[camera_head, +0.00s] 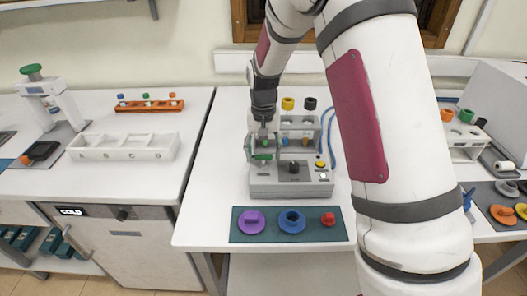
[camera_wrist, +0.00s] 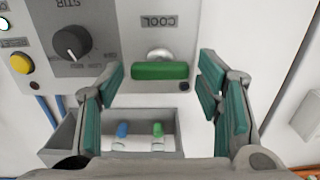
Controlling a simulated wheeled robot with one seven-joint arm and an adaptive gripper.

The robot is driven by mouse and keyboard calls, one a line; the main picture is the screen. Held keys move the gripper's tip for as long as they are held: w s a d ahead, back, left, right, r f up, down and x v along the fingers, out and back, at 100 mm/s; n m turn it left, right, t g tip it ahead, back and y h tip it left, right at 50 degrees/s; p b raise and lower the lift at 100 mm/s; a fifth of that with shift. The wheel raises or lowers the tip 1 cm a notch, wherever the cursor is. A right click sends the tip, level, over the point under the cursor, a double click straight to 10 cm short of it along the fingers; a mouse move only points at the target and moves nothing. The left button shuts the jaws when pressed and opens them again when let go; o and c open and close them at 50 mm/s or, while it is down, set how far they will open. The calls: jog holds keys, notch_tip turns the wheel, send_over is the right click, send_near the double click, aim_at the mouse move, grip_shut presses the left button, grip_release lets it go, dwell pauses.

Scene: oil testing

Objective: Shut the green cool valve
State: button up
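The green cool valve is a bar-shaped handle (camera_wrist: 160,70) on a silver stem, under an upside-down COOL label on the grey device (camera_wrist: 110,28). In the wrist view the bar lies crosswise, left to right. My gripper (camera_wrist: 163,82) is open and empty, one finger on each side of the handle, with gaps showing. In the head view my gripper (camera_head: 262,143) hangs down over the left part of the device (camera_head: 290,186), close to the green valve (camera_head: 262,157). I cannot tell the exact height gap.
The device carries a dark knob (camera_wrist: 72,43) and a yellow button (camera_wrist: 20,63). A small grey rack (camera_wrist: 165,135) with blue and green capped tubes sits close to my fingers. A teal mat (camera_head: 258,237) with coloured parts lies in front. Blue hoses (camera_head: 331,140) run right of the device.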

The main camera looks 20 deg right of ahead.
aim_at(264, 156)
jog(key=shift+r, duration=0.1)
notch_tip(264, 156, up, 12)
dwell(0.7)
jog(key=s+r+n+t, duration=0.2)
jog(key=s+r+t, duration=0.1)
jog(key=s+r, duration=1)
jog(key=s+f+n+t, duration=0.1)
jog(key=s+t, duration=0.1)
jog(key=s, duration=1.4)
jog(key=shift+s+a+n+t, duration=0.2)
jog(key=shift+s+n+t, duration=0.1)
jog(key=shift+n, duration=0.1)
jog(key=shift+f, duration=0.1)
